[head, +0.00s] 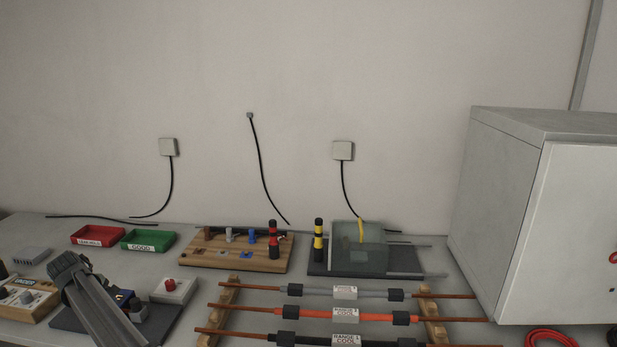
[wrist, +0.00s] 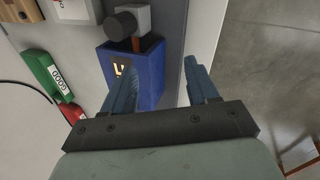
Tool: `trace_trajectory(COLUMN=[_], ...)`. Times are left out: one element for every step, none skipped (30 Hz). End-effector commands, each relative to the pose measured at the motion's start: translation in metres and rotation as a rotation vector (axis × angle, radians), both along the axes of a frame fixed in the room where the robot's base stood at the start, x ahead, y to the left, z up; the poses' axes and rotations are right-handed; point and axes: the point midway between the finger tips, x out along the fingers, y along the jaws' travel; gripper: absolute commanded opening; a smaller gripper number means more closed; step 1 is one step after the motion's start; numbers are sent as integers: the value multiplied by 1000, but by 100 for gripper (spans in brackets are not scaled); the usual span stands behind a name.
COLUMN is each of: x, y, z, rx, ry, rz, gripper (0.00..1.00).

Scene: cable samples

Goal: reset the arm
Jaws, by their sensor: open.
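My gripper (wrist: 160,68) is open in the wrist view, its two blue-grey fingers wide apart with nothing held between them. Its left finger overlaps a blue box (wrist: 151,87) with a yellow-marked dark label; I cannot tell whether they touch. A dark grey link (head: 98,305), which appears to be my arm, stands over the left front of the table in the head view. It hides part of the bench there, and the fingers cannot be made out in that view.
A white box with a red button (head: 174,289) stands close by on the right. Red (head: 92,236) and green (head: 148,240) trays lie behind. A wooden board (head: 215,257), wooden cable rack (head: 222,300) and large grey cabinet (head: 500,200) stand farther right. Floor (wrist: 275,60) shows past the table edge.

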Motion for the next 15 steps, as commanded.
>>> trace_trajectory(x=[-25, -33, -45, -53, -63, -74, -83, -90, -97, -102, -106, -111, -114, -116, -118], y=[-3, -1, 2, 3, 4, 4, 4, 3, 0, -3, -7, -13, -18, -25, -34], z=[-17, -24, -32, -38, -44, -52, -58, -64, -73, -79, -86, -96, -104, -112, -123], rx=[-4, -3, -3, -1, 1, 3, 6, 11, 17, 26, 33, 45, 55, 65, 80], ry=[-63, -103, -153, -189, -224, -267, -295, -318, -342, -354, -363, -369, -370, -365, -358], rz=[51, 79, 119, 147, 177, 214, 239, 260, 281, 291, 300, 304, 302, 297, 284], gripper=[59, 59, 59, 59, 59, 59, 59, 59, 59, 59, 59, 59, 59, 59, 59])
